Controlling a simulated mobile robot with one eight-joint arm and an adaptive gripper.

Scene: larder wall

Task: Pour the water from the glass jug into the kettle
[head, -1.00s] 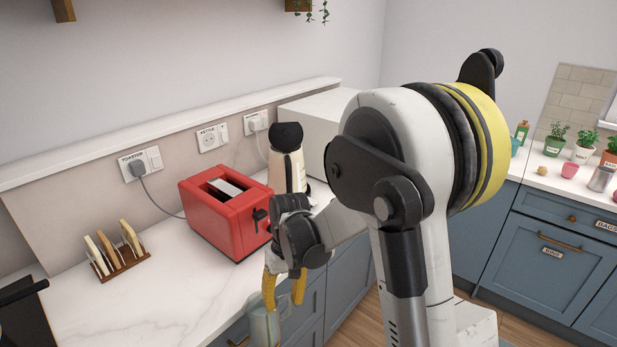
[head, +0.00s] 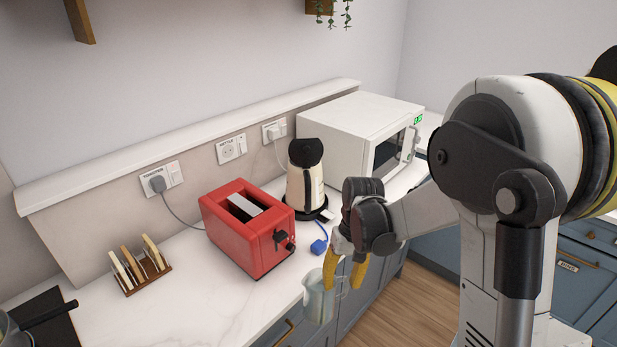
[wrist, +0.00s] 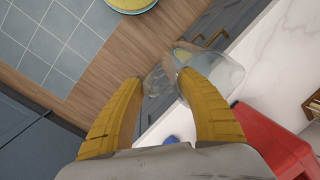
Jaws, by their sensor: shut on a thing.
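My gripper (head: 345,265) has yellow fingers and is shut on the glass jug (head: 318,300), by its handle side. The jug is clear and hangs upright or nearly so at the counter's front edge; it also shows in the wrist view (wrist: 222,75) beyond the fingertips. I cannot make out the water level. The kettle (head: 304,185) is cream with a black top and stands on a dark base on the counter, behind and left of my gripper. The jug is apart from the kettle.
A red toaster (head: 245,230) stands left of the kettle. A white microwave (head: 355,130) is behind it at right. A blue plug (head: 319,245) lies on the counter near the toaster. A toast rack (head: 140,268) is at left. The socket labelled kettle (head: 230,149) is empty.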

